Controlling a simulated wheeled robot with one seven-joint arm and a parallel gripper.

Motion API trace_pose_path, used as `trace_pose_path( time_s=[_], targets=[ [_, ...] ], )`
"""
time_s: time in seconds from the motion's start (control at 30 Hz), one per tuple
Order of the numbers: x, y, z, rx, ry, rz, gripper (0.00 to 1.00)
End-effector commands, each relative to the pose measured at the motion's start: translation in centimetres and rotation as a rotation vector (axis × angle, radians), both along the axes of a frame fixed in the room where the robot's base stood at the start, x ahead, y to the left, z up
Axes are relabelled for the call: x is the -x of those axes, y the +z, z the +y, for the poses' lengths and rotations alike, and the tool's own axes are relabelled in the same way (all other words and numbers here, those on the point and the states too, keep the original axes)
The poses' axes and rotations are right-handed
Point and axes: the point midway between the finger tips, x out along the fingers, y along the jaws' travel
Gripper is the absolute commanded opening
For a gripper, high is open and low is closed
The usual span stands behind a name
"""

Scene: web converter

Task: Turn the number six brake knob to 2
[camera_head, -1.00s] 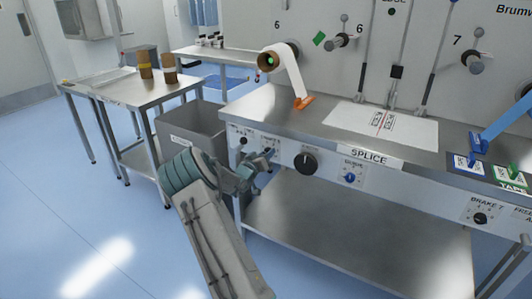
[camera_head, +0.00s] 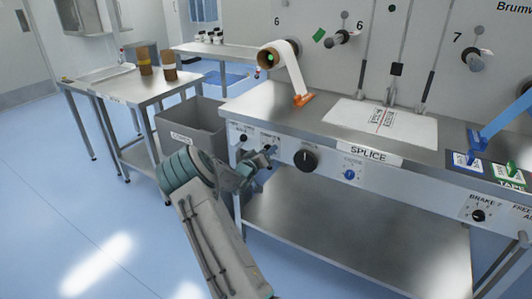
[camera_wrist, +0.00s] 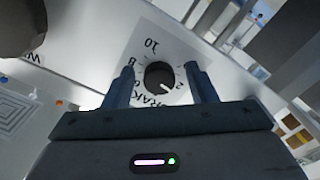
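The brake knob (camera_wrist: 159,75) is a round black knob on a white dial plate with printed numbers, seen upside down in the wrist view. Its white pointer mark faces the lower right, close to the figure 2. Part of the "BRAKE" lettering shows below the knob. My gripper (camera_wrist: 160,70) is open, with one dark finger on each side of the knob and visible gaps between. I cannot tell how deep the fingertips reach. In the head view my gripper (camera_head: 262,158) is at the left end of the bench's front panel and hides this knob.
A large black knob (camera_head: 306,160), a blue knob (camera_head: 349,174) and the brake 7 knob (camera_head: 479,215) sit further right on the panel. A small black knob (camera_head: 243,138) is to the left. A grey bin (camera_head: 200,118) stands left of the bench, close to my arm.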

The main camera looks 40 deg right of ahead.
Motion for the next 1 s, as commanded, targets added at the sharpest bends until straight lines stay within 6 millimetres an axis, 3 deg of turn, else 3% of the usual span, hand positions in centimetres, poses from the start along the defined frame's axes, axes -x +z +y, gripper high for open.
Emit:
trace_pose_path(
  time_s=[0.23, 0.37, 0.8, 1.0],
  targets=[
    [0.0, 0.1, 0.2, 0.001, 0.001, -0.002, 0.52],
    [0.5, 0.2, 1.5, 0.001, 0.001, -0.002, 0.52],
    [4.1, 0.1, 10.2, 0.0, 0.004, 0.001, 0.52],
    [5.0, 0.1, 12.3, 0.001, 0.002, 0.0, 0.52]
  ],
)
